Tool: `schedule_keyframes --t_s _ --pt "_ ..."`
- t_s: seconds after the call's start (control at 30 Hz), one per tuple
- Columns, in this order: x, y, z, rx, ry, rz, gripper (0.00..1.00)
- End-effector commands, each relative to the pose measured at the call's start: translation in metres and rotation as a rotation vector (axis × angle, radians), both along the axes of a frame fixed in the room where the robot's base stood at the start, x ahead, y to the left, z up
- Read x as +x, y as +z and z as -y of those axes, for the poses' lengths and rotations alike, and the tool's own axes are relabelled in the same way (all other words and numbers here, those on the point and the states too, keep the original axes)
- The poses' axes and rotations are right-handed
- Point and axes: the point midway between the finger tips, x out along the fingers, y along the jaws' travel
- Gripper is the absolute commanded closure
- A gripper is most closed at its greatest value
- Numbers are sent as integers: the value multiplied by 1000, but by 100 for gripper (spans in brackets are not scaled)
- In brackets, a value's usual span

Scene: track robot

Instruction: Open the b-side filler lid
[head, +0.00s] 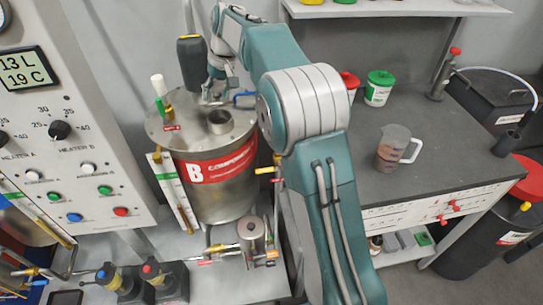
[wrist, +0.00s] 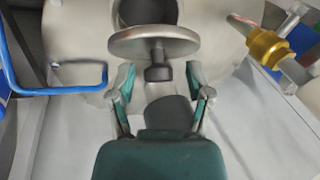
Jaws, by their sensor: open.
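The B tank (head: 222,175) is a steel drum with a red B label, left of my arm. Its filler neck (head: 218,122) stands on top and shows a dark opening. In the wrist view, the filler lid (wrist: 135,42) is a round metal disc with a dark knob (wrist: 158,73) facing my gripper. The dark opening (wrist: 148,12) shows behind the disc; I cannot tell whether the two touch. My gripper (wrist: 160,82) is open, with a finger on each side of the knob. In the head view my gripper (head: 217,80) is above the tank top, small and partly hidden.
A blue handle (wrist: 60,90) and a brass fitting (wrist: 265,48) flank my gripper. A white-and-green valve (head: 160,92) stands at the tank's left. The control panel (head: 75,130) is at left. A measuring jug (head: 393,148) stands on the grey bench (head: 440,145) at right.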

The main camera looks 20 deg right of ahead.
Motion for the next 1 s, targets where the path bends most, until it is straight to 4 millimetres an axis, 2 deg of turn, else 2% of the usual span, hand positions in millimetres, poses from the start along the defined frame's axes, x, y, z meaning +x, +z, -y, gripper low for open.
schedule_keyframes --t_s 1.0 --pt "-23 -18 -4 -89 2 554 34"
